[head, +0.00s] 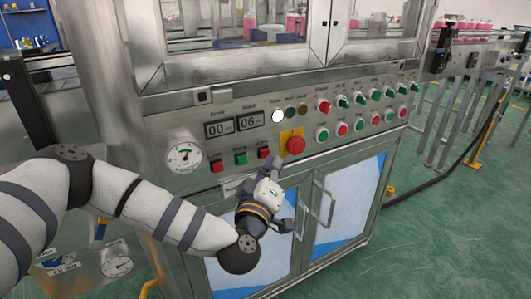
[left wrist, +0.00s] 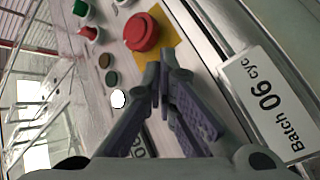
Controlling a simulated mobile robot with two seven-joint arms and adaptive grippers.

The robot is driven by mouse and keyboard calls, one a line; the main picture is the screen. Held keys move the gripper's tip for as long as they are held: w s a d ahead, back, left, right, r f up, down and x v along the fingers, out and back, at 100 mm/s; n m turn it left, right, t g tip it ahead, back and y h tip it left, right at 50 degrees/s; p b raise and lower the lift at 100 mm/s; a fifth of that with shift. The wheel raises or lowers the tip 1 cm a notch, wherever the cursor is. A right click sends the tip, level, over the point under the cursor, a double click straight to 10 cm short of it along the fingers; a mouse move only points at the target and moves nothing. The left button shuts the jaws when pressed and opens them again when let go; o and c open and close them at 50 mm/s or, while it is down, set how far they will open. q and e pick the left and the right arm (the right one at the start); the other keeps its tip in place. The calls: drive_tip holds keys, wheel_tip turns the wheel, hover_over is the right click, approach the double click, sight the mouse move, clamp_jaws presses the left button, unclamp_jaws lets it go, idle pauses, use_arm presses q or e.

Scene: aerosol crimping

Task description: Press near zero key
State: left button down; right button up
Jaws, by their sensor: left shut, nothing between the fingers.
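My left gripper (head: 268,166) is in front of the panel, just below the right red key and left of the red mushroom button (head: 296,146). In the left wrist view its fingers (left wrist: 164,68) are together and empty, with their tips near that button. Any contact with the panel is unclear. My right gripper is out of view.
A round gauge (head: 184,155) and a display (head: 250,118) reading 06 sit on the panel. Several red and green buttons are to the right. A door handle (head: 323,203) sticks out below. A batch label (left wrist: 270,100) shows in the left wrist view.

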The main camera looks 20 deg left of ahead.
use_arm(q)
drive_tip(key=shift+s+d, duration=0.1)
drive_tip(key=shift+d, duration=0.1)
drive_tip(key=s+d, duration=0.1)
drive_tip(key=d, duration=0.1)
drive_tip(key=s+d+p, duration=0.1)
drive_tip(key=s+d, duration=0.1)
idle(0.5)
drive_tip(key=shift+a, duration=0.1)
